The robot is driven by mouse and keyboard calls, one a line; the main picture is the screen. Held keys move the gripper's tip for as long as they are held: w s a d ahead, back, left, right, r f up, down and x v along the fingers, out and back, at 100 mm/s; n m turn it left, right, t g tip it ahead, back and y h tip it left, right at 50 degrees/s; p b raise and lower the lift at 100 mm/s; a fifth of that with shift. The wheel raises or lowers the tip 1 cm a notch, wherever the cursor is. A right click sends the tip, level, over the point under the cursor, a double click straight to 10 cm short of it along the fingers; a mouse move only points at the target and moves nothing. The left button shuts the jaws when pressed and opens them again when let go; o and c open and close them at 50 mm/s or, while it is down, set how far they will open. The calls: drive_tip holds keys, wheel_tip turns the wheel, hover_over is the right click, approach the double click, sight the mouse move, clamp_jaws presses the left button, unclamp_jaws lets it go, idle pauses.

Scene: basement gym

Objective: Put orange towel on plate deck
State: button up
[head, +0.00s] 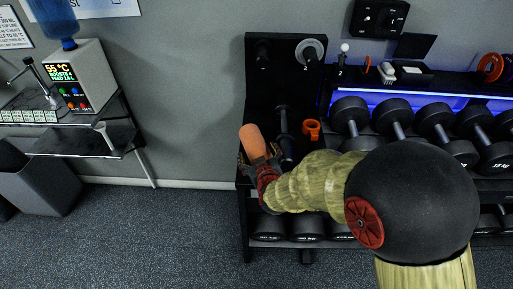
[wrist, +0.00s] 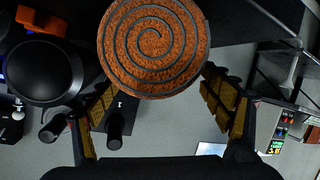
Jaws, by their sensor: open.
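The orange towel (head: 253,142) is a rolled cylinder at the left side of the black rack in the head view. Its spiral end (wrist: 152,45) faces the camera in the wrist view. My gripper (wrist: 160,88) is open, with one finger on each side of the towel's lower edge in that view. In the head view my gripper (head: 260,162) is at the towel's lower end, and I cannot tell whether the fingers touch it. A black deck (head: 262,108) below a plate peg board is likely the plate deck. What lies under the towel is hidden.
An orange cup (head: 312,128) and a black upright handle (head: 284,138) stand right of the towel. Several dumbbells (head: 396,116) fill the rack farther right. A grey plate (head: 311,52) hangs on a peg behind. A side table (head: 80,143) is at left, with open floor between.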

drive_tip(key=p+v, duration=0.2)
drive_tip(key=v, duration=0.6)
drive_tip(key=shift+s, duration=0.2)
drive_tip(key=shift+d+r, duration=0.1)
drive_tip(key=shift+r, duration=0.1)
drive_tip(key=s+d+r+m+g, duration=0.2)
drive_tip(key=s+d+r, duration=0.15)
drive_tip(key=r, duration=0.25)
drive_tip(key=s+d+r+m+g, duration=0.1)
drive_tip(key=s+d+r+g, duration=0.1)
drive_tip(key=s+d, duration=0.2)
drive_tip(key=s+d+r+m+g+h, duration=0.1)
drive_tip(key=s+d, duration=0.4)
drive_tip(key=s, duration=0.6)
drive_tip(key=s+d+r+m+g+h, duration=0.1)
drive_tip(key=s+d+r+g, duration=0.2)
drive_tip(key=s, duration=0.4)
drive_tip(key=shift+s+d+r+m, duration=0.25)
drive_tip(key=shift+d+r+m, duration=0.15)
drive_tip(key=shift+d+r, duration=0.45)
